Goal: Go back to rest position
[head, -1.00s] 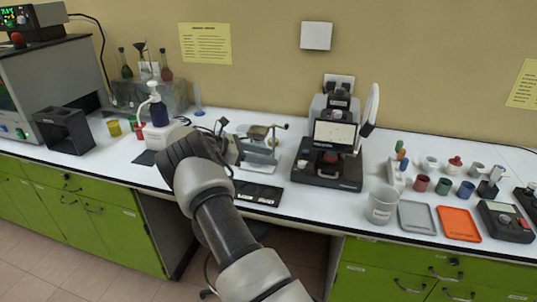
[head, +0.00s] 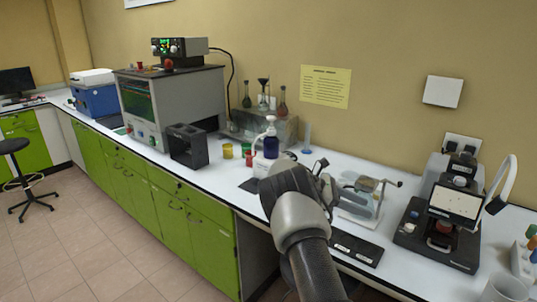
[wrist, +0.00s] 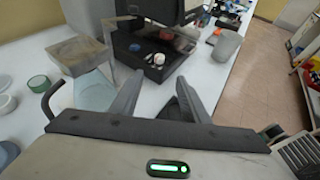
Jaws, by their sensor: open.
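My gripper (wrist: 152,95) is open and empty in the wrist view, its two dark fingers spread apart above the white bench (wrist: 40,50). The fingertips are mostly hidden there by my wrist.
A black holder (head: 188,146), yellow cup (head: 228,151) and large grey cabinet (head: 172,100) stand left. Open floor (head: 90,230) lies at lower left.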

